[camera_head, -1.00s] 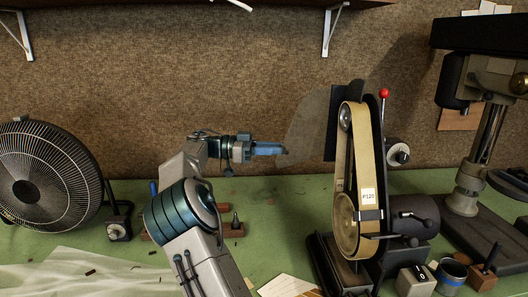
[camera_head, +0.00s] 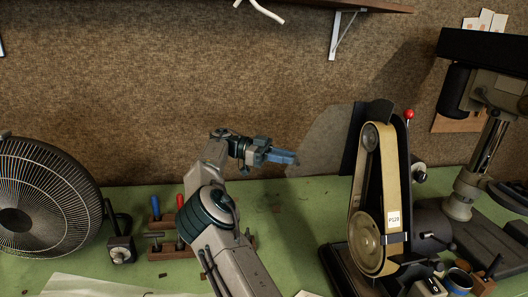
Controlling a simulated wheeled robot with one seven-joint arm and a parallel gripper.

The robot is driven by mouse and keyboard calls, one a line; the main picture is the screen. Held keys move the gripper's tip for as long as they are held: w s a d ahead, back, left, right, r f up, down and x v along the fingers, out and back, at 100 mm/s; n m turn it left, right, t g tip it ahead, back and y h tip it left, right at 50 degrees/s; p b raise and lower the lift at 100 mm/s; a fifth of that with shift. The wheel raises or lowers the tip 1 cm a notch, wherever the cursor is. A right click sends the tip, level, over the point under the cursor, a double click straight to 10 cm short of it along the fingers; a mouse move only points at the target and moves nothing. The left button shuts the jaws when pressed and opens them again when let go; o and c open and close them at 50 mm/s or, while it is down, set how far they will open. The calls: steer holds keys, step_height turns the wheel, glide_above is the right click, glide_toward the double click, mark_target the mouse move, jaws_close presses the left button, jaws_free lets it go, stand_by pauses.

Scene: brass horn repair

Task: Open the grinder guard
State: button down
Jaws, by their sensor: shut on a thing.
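The belt grinder (camera_head: 372,195) stands right of centre, with a tan P120 belt and a red-knobbed lever. Its guard looks like a see-through grey panel (camera_head: 325,140), reaching out to the left of the black plate (camera_head: 354,143) beside the belt. My gripper (camera_head: 296,158), with blue fingers, is shut on the guard's lower left edge. The exact contact is small and hard to make out. My arm rises from the bottom of the picture, left of the grinder.
A fan (camera_head: 45,205) stands at left, beside a wooden tool rack (camera_head: 165,252). A drill press (camera_head: 475,150) is at right, with small items (camera_head: 460,280) in front of it. A shelf (camera_head: 350,8) hangs overhead. The green bench (camera_head: 290,210) between my arm and the grinder is mostly clear.

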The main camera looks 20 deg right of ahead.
steer(key=shift+s+d+r, duration=0.1)
steer(key=shift+s+d, duration=0.1)
steer(key=shift+d, duration=0.35)
steer(key=c, duration=1.4)
jaws_free()
steer(key=shift+d, duration=0.15)
steer(key=shift+o, duration=1)
steer(key=shift+s+d, duration=0.15)
steer(key=shift+d, duration=0.25)
steer(key=shift+a, duration=0.2)
